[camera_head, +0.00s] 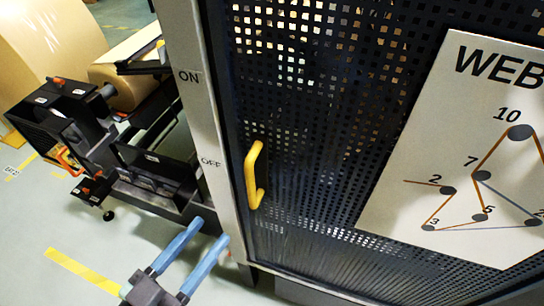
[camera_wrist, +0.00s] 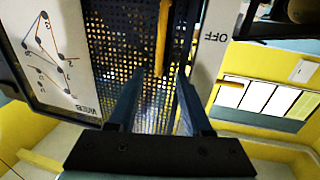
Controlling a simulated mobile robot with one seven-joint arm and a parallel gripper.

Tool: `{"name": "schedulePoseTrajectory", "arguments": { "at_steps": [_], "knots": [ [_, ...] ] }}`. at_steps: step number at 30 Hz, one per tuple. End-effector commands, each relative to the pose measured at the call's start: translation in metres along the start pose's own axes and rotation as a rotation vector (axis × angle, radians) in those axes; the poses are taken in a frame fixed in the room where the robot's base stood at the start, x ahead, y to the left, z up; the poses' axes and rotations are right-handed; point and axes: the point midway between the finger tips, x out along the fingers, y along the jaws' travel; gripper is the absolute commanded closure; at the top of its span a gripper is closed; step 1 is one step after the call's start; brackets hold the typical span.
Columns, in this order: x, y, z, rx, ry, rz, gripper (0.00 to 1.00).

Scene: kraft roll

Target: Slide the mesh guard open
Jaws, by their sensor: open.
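The mesh guard (camera_head: 310,130) is a dark perforated panel in a dark frame, filling the right of the head view. A yellow bar handle (camera_head: 255,175) stands upright near its left edge. In the wrist view the handle (camera_wrist: 162,38) shows at the top, ahead of the fingers, with the mesh (camera_wrist: 128,45) behind it. My gripper (camera_head: 191,247) is open and empty, below and left of the handle in the head view. In the wrist view my gripper (camera_wrist: 158,95) has its blue fingers spread to either side of the handle's line. The handle appears beyond the fingertips; contact is not visible.
A pale post (camera_head: 200,120) marked ON and OFF stands left of the guard. A white WEB diagram sign (camera_head: 400,200) is on the mesh. Dark machine parts (camera_head: 150,170) and a large kraft roll (camera_head: 45,45) are at left. The lower-left floor (camera_head: 40,225) is clear.

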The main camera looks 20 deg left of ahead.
Motion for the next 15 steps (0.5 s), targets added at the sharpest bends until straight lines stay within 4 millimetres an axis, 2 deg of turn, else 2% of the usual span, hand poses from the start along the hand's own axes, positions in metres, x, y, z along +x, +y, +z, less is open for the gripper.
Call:
{"name": "schedulePoseTrajectory", "arguments": {
  "at_steps": [4, 7, 15],
  "knots": [
    [0.003, 0.0, 0.0, -0.002, 0.002, 0.0, 0.5],
    [0.014, 0.0, -0.001, -0.003, 0.002, 0.001, 0.5],
    [0.069, 0.0, -0.004, -0.002, 0.003, 0.002, 0.5]
  ]
}}
